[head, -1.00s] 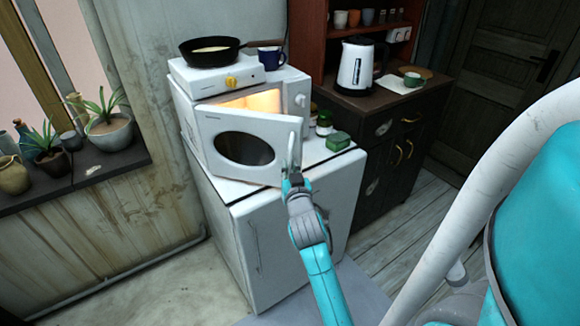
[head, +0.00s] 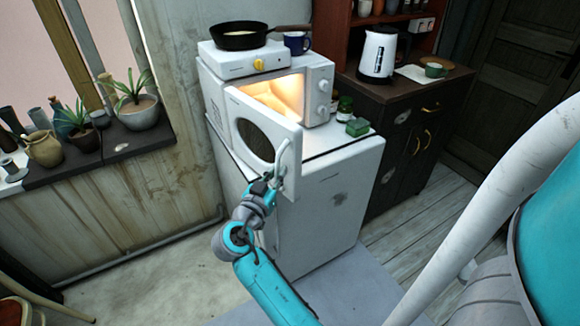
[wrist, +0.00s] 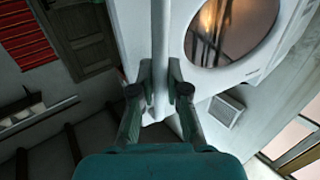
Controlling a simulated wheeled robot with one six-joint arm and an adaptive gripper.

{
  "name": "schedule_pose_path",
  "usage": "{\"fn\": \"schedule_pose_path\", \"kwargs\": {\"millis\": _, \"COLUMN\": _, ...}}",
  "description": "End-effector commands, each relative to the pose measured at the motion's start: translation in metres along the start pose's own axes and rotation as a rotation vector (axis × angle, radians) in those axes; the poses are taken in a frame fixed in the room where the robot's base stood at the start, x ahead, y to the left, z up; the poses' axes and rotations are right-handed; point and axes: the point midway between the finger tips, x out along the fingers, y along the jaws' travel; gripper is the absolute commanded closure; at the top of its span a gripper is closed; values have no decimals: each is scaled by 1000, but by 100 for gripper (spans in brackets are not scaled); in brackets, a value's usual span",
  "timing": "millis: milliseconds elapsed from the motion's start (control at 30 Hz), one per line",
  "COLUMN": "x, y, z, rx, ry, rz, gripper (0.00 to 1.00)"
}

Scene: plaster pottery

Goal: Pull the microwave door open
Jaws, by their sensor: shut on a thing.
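The white microwave (head: 319,92) stands on a white fridge (head: 335,200) in the head view, its lit inside showing. Its door (head: 250,112), with a dark oval window, is swung well out to the front, hinged at the left. The door's upright handle (head: 282,158) is at its free edge. My gripper (head: 270,181) is shut on the lower part of this handle. In the wrist view, the handle (wrist: 160,60) runs between the two fingers of my gripper (wrist: 160,88), and the door's window (wrist: 232,28) shows to the right.
A hot plate (head: 243,60) with a black pan (head: 240,37) sits on the microwave, beside a blue mug (head: 297,43). Potted plants (head: 138,108) line the left sill. Floor in front is open.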

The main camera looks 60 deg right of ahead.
Motion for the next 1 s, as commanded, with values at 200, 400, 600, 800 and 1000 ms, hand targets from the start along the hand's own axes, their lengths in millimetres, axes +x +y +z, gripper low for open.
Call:
{"fn": "schedule_pose_path", "kwargs": {"millis": 200, "x": -25, "y": -19, "z": 2, "rx": -4, "ry": -2, "rz": 49, "gripper": 100}}
{"fn": "schedule_pose_path", "kwargs": {"millis": 400, "x": -37, "y": -30, "z": 2, "rx": -5, "ry": -3, "rz": 49, "gripper": 100}}
{"fn": "schedule_pose_path", "kwargs": {"millis": 600, "x": -42, "y": -34, "z": 3, "rx": -5, "ry": -3, "rz": 49, "gripper": 100}}
{"fn": "schedule_pose_path", "kwargs": {"millis": 800, "x": -42, "y": -34, "z": 3, "rx": -6, "ry": -4, "rz": 49, "gripper": 100}}
{"fn": "schedule_pose_path", "kwargs": {"millis": 1000, "x": -42, "y": -34, "z": 3, "rx": -6, "ry": -4, "rz": 49, "gripper": 81}}
